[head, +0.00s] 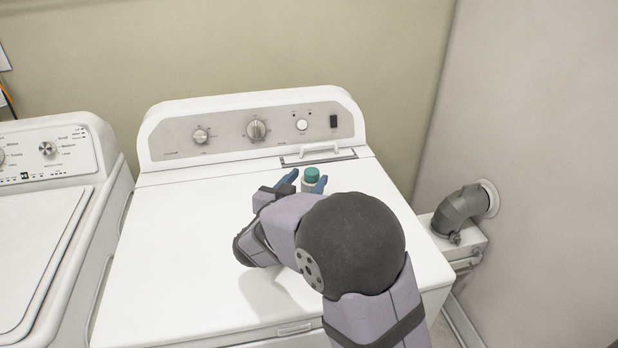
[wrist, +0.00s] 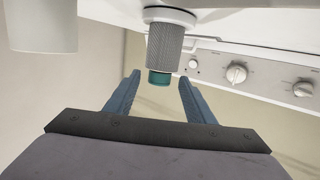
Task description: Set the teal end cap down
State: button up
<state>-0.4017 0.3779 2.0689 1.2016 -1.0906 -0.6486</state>
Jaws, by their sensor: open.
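The teal end cap (head: 312,174) sits on top of an upright grey cylinder (head: 306,186) on the white machine's lid, near the back. In the wrist view, which is upside down, the teal end cap (wrist: 160,78) is at the free end of the textured grey cylinder (wrist: 165,46), which has a wide white base. My gripper (head: 308,178) is open, with its blue fingers on either side of the cap. In the wrist view a gap shows between the cap and each finger. My arm hides part of the lid in the head view.
The white machine (head: 170,240) has a raised control panel (head: 230,130) behind the cylinder. A second machine (head: 45,220) stands at the left. A grey duct (head: 460,207) is at the right. A white cylindrical thing (wrist: 40,25) shows in the wrist view. The lid's left side is clear.

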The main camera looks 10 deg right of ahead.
jog(key=shift+r, duration=0.1)
jog(key=w+d+r+n+t+y+p, duration=0.4)
jog(key=d+r+n+y+p, duration=0.1)
jog(key=r+p, duration=0.3)
jog(key=n+g+y+p, duration=0.5)
jog(key=n+y+p, duration=0.1)
jog(key=y+p, duration=0.25)
send_near(316, 175)
jog(key=w+f, duration=0.1)
jog(key=w, duration=0.1)
jog(key=shift+w+a+f, duration=0.6)
jog(key=shift+w, duration=0.25)
jog(key=shift+w+a+p, duration=0.2)
jog(key=shift+w+p, duration=0.2)
jog(key=shift+p, duration=0.2)
jog(key=shift+p+x, duration=0.9)
jog(key=shift+x, duration=1.3)
jog(key=shift+r, duration=0.15)
jog(key=shift+c, duration=0.3)
